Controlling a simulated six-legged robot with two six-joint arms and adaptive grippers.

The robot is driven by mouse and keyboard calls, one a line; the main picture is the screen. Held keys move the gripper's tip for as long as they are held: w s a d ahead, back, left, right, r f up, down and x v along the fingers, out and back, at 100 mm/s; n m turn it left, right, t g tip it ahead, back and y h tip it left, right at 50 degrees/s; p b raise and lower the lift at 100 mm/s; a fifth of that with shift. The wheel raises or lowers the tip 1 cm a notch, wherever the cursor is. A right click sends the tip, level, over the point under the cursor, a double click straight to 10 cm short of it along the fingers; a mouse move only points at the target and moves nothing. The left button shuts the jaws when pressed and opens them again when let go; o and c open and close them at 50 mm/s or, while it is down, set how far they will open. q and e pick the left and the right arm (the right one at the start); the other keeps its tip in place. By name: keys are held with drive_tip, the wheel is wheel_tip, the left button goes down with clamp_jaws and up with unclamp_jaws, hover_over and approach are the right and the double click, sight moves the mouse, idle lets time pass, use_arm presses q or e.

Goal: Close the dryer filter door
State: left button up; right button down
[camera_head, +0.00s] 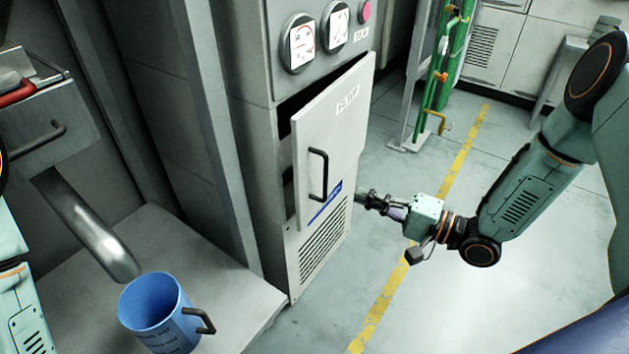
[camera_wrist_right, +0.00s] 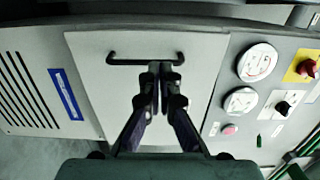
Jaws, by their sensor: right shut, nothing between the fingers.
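The filter door (camera_head: 335,130) is a light grey panel on the front of the grey dryer cabinet (camera_head: 235,60). It stands ajar, with a dark gap along its top and left edge. Its black bar handle (camera_head: 318,175) is on the left side of the panel. My right gripper (camera_head: 362,196) is shut and empty, close to the door's lower right side in the head view. In the right wrist view, the shut fingers (camera_wrist_right: 160,75) point at the door panel (camera_wrist_right: 95,60), with their tips just below the handle (camera_wrist_right: 145,60). I cannot tell if they touch. My left gripper is not in view.
A blue mug (camera_head: 155,310) stands on a grey ledge (camera_head: 240,310) at the lower left, below a metal spout (camera_head: 90,235). Gauges (camera_head: 298,42) sit above the door. Green pipes (camera_head: 440,75) stand behind. The floor with a yellow line (camera_head: 385,290) is clear.

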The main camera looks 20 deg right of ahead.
sight(302, 173)
drive_tip(key=b+x, duration=0.4)
drive_tip(key=x, duration=0.7)
drive_tip(key=shift+a+f+b, duration=0.1)
drive_tip(key=shift+a+b, duration=0.1)
drive_tip(key=shift+b, duration=0.1)
drive_tip(key=shift+w+a, duration=0.25)
drive_tip(key=shift+w, duration=0.1)
